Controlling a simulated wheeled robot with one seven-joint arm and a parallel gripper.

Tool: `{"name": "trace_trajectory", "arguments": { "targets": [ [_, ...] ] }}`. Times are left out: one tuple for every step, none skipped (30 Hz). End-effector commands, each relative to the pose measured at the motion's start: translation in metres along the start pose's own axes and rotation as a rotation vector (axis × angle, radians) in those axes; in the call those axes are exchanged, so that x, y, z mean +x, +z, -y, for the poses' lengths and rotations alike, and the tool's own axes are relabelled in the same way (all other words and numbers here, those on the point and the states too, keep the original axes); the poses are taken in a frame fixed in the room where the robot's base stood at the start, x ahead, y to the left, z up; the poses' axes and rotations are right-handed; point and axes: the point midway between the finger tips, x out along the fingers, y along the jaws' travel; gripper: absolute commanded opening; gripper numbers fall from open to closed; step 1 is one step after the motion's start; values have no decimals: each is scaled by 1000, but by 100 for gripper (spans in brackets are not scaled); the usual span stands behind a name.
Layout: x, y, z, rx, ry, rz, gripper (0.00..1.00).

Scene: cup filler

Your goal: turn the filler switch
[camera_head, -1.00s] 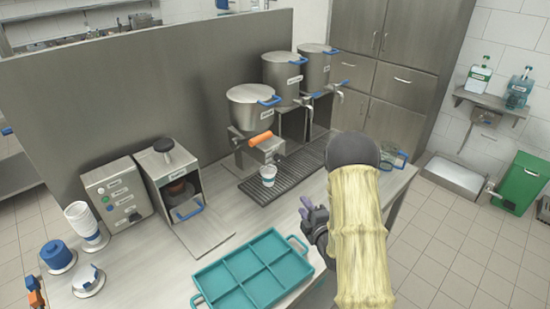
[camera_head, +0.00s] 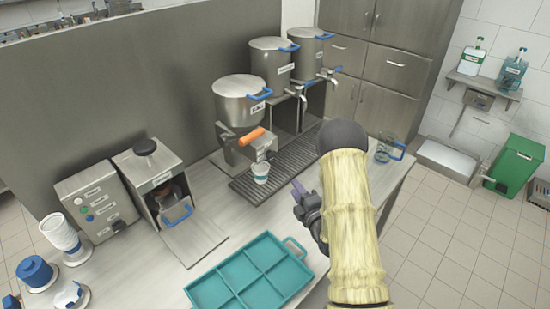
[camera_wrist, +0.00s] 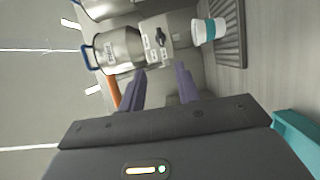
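The filler, a steel pot (camera_head: 240,103) with a box (camera_head: 263,148) and an orange handle (camera_head: 251,136) below it, stands behind the drip tray. In the wrist view the box (camera_wrist: 152,52) faces me with a dark knob (camera_wrist: 160,37), which looks like the switch, between small labels. A white and teal cup (camera_head: 260,173) stands on the drip tray below the filler; it also shows in the wrist view (camera_wrist: 205,31). My gripper (camera_head: 298,190) is right of and nearer than the cup. Its purple fingers (camera_wrist: 160,82) are apart with nothing between them, short of the box.
A teal divided tray (camera_head: 226,270) lies on the counter in front. Two more pots (camera_head: 272,68) stand behind the filler. The drip tray (camera_head: 295,158) runs beside them. A glass jug (camera_head: 384,150) stands behind my arm. A brewing machine (camera_head: 165,190) and stacked cups (camera_head: 60,235) are at left.

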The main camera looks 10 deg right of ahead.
Motion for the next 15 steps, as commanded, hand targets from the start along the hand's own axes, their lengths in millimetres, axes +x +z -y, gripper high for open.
{"name": "trace_trajectory", "arguments": {
  "targets": [
    [1, -1, 0, 0, 1, -2, 33],
    [2, -1, -1, 0, 1, -1, 33],
    [4, 0, -1, 0, 1, -1, 33],
    [6, 0, -1, 0, 1, 0, 33],
    [8, 1, -2, 0, 2, 1, 33],
    [12, 2, -2, -1, 2, 2, 33],
    [15, 2, -2, -1, 1, 3, 33],
    [19, 2, -3, -1, 2, 3, 33],
    [25, 2, -3, 0, 3, 3, 33],
    [29, 2, -4, 1, 3, 3, 33],
    [34, 3, -4, 1, 3, 4, 33],
    [40, 3, -3, 0, 2, 5, 33],
    [44, 4, -3, 0, 2, 5, 33],
    [49, 4, -4, 0, 3, 5, 33],
    [56, 4, -4, 0, 3, 5, 33]
  ]
}}
